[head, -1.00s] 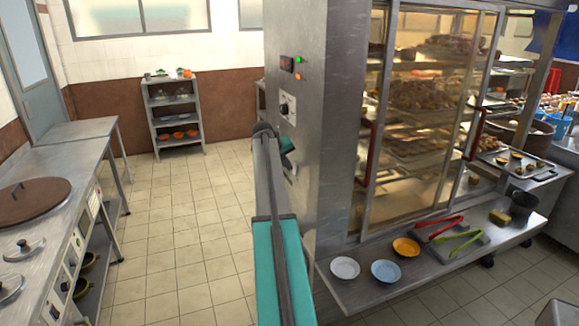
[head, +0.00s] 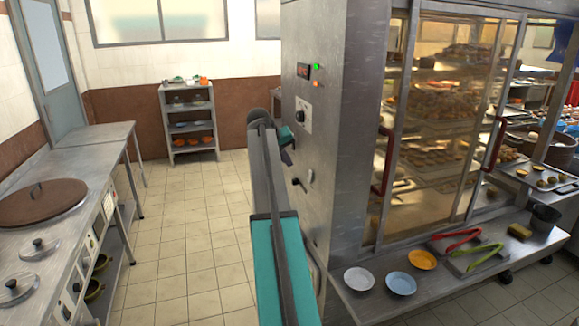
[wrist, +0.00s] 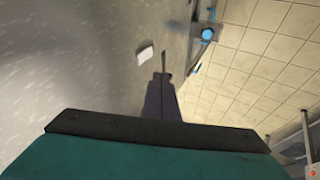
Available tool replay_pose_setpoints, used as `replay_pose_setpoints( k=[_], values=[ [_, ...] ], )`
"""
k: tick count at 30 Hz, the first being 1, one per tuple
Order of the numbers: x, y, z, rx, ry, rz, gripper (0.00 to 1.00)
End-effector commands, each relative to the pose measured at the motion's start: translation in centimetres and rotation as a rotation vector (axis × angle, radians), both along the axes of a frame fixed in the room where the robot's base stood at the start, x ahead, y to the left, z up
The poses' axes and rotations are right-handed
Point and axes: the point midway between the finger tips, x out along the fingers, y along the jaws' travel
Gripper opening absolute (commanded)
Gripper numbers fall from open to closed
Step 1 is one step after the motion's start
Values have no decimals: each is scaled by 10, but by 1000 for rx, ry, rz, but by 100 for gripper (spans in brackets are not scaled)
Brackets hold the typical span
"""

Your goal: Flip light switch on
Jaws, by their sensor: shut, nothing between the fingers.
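My gripper (wrist: 163,80) is shut and empty in the wrist view, its dark fingers close along a grey metal side. A small white plate (wrist: 146,53), which looks like the light switch, is on that surface just beyond the fingertips and to their left. A gap seems to remain between them. I cannot make out its rocker or its position. In the head view the steel cabinet side (head: 335,150) carries a small pale piece (head: 310,176) below the knob panel. My arm covers part of this side, and the fingertips are hard to make out there.
A knob panel (head: 303,115), a green light (head: 317,67) and a red display (head: 303,70) sit higher on the cabinet. A shelf with plates (head: 445,270) juts out at right. A steel counter (head: 80,172) stands at left. Tiled floor (head: 185,240) lies clear between.

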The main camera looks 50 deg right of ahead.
Motion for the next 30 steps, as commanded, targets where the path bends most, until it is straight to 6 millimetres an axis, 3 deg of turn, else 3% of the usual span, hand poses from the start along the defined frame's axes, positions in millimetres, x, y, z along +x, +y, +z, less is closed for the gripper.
replay_pose_setpoints(
  k=[12,17,23,30],
  values=[
    [0,2,1,1,0,1,0],
    [6,10,-15,14,6,12,0],
    [24,45,-69,64,28,55,0],
    [49,117,-168,158,73,133,0]
  ],
)
